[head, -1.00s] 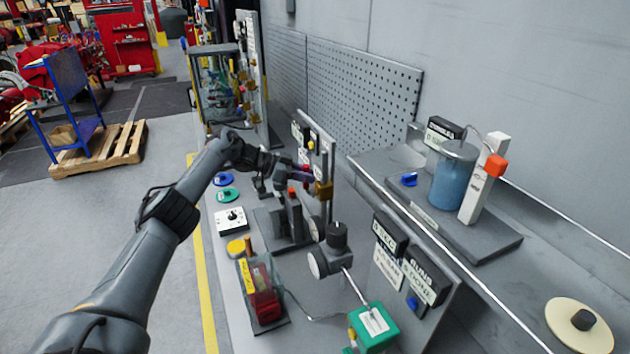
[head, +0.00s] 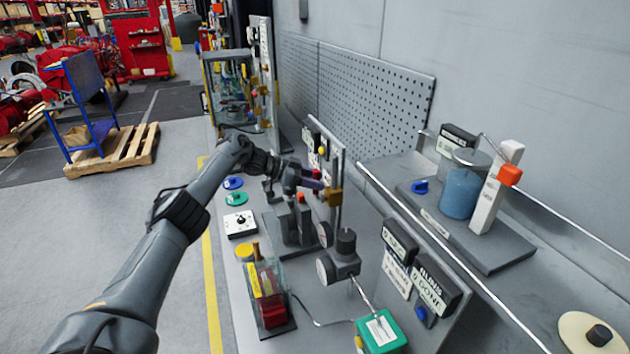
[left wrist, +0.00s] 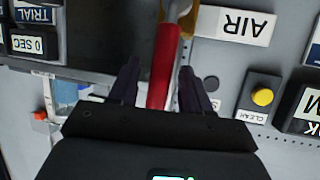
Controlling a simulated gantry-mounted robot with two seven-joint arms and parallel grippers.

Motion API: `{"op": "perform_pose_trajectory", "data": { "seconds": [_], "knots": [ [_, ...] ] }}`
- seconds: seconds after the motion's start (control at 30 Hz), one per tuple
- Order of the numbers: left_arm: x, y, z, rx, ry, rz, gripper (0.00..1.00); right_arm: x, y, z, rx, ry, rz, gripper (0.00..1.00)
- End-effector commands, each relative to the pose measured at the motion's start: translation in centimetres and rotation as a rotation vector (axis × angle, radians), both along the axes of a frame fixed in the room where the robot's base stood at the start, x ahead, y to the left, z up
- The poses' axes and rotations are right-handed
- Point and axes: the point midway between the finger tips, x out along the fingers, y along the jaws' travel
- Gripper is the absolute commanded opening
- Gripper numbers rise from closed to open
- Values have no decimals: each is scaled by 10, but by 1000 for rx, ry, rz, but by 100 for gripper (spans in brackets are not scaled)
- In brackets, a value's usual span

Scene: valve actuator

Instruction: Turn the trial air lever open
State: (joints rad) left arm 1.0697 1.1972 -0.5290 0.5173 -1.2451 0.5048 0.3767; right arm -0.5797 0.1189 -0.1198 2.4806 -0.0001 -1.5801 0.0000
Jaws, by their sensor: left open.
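The air lever has a red handle (left wrist: 164,65), which in the left wrist view runs between the two dark fingers of my left gripper (left wrist: 160,72). The fingers are apart, one on each side of the handle, with gaps visible. A white AIR label (left wrist: 234,25) is beside the lever and appears upside down. In the head view, my left gripper (head: 311,182) is at the upright panel, close to a brass valve body (head: 334,196). The handle is mostly hidden there. My right gripper is not in view.
A yellow button (left wrist: 263,97) and TRIAL and 0 SEC displays (left wrist: 30,44) are near the gripper. A dark fixture (head: 291,222) stands below it. A gauge block (head: 339,264), green box (head: 381,331) and red-filled container (head: 268,293) occupy the bench's front.

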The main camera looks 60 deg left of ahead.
Motion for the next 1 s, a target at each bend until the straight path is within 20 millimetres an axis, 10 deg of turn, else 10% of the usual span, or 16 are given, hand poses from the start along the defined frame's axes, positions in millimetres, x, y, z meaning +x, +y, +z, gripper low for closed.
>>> {"op": "perform_pose_trajectory", "data": {
  "seconds": [0.6, 1.0],
  "knots": [
    [-76, 33, 34, 3, 3, 3, 48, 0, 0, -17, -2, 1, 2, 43],
    [-89, 38, 41, 1, 2, 1, 48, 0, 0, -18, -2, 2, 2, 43]
  ]
}}
